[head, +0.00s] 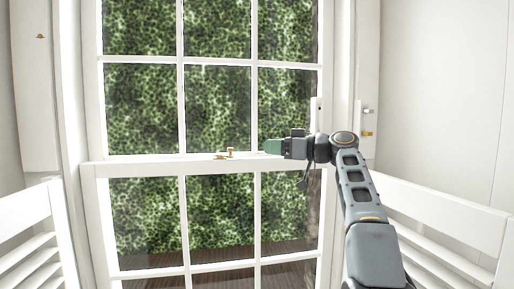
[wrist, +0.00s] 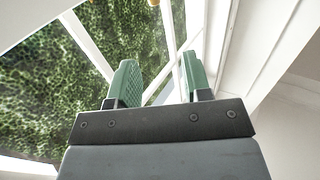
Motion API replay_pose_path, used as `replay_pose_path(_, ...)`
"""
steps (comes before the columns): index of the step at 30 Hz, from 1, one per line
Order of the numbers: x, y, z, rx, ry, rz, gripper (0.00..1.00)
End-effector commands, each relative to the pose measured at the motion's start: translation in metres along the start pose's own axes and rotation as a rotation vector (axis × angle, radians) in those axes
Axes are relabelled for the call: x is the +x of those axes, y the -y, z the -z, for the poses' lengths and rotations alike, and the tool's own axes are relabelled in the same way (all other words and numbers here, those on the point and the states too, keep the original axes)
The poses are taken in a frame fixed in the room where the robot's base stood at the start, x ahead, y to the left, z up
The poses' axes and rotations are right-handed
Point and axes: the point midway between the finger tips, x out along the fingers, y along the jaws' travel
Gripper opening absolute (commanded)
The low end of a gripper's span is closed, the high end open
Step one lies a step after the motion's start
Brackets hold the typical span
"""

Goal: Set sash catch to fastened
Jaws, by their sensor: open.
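The brass sash catch (head: 226,154) sits on the meeting rail (head: 130,167) of the white sash window, near the middle of its width. It is small, and I cannot tell its lever position for certain. My gripper (head: 268,146) is to the right of the catch in the head view, apart from it, with its green fingers pointing left. In the wrist view my gripper (wrist: 158,78) has its two green fingers spread with nothing between them. A brass bit (wrist: 153,3) shows at the top edge there, perhaps part of the catch.
White louvred shutters stand at the left (head: 35,235) and right (head: 440,215). Brass-coloured fittings (head: 367,133) are on the right frame, and a small brass knob (head: 40,36) is on the left panel. A green hedge (head: 150,100) fills the panes. The rail left of the catch is clear.

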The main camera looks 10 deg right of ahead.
Motion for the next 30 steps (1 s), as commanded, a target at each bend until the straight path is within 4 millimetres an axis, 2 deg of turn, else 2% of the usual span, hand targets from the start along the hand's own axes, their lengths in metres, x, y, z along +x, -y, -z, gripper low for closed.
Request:
replay_pose_path(2, -0.002, -0.001, 0.003, 0.014, 0.002, 0.001, 0.45)
replay_pose_path(6, -0.001, -0.005, -0.012, 0.015, 0.004, 0.006, 0.45)
replay_pose_path(11, 0.012, -0.007, -0.016, -0.013, 0.002, 0.011, 0.45)
replay_pose_path(24, 0.093, -0.006, -0.014, -0.011, 0.004, 0.011, 0.45)
replay_pose_path(30, 0.12, -0.007, -0.015, -0.013, 0.003, 0.009, 0.45)
